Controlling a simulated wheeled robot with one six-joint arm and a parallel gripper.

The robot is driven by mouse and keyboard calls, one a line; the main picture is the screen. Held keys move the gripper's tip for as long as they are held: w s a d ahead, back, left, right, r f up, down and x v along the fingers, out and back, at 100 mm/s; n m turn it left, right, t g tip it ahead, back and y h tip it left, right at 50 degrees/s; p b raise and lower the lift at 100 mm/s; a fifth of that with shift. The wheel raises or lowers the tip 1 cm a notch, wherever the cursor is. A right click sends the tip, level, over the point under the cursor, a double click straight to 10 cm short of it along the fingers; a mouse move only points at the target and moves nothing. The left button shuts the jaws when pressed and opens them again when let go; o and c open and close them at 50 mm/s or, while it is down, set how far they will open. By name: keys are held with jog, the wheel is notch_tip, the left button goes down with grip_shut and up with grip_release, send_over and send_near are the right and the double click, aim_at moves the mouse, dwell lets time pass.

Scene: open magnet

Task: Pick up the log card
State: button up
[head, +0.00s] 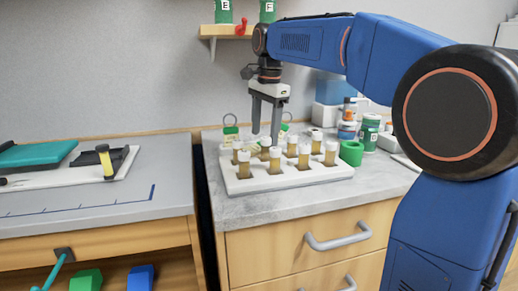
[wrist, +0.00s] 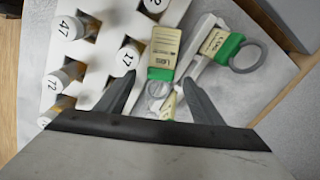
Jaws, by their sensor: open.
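Several cream tags with green ends lie behind the vial rack. In the wrist view, one cream tag (wrist: 164,48) with printed text and a green end lies just beyond my fingertips, roughly between them. A second tag (wrist: 212,42) lies to its right, with a green end and a grey ring. A third cream tag (wrist: 168,107) shows partly between my fingers. The print is too small to tell which is the log card. My gripper (head: 265,138) is open and empty, pointing down above the back of the rack; it also shows in the wrist view (wrist: 159,77).
The white rack (head: 285,180) holds several numbered, white-capped vials close beside my gripper. A gap separates this counter from the left one.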

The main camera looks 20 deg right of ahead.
jog(key=shift+w+a+f, duration=0.1)
jog(key=shift+f, duration=0.65)
jog(key=shift+w+a+f, duration=0.1)
jog(key=shift+f, duration=0.6)
jog(key=c, duration=1.2)
jog(key=shift+r, duration=0.1)
notch_tip(320, 180, up, 10)
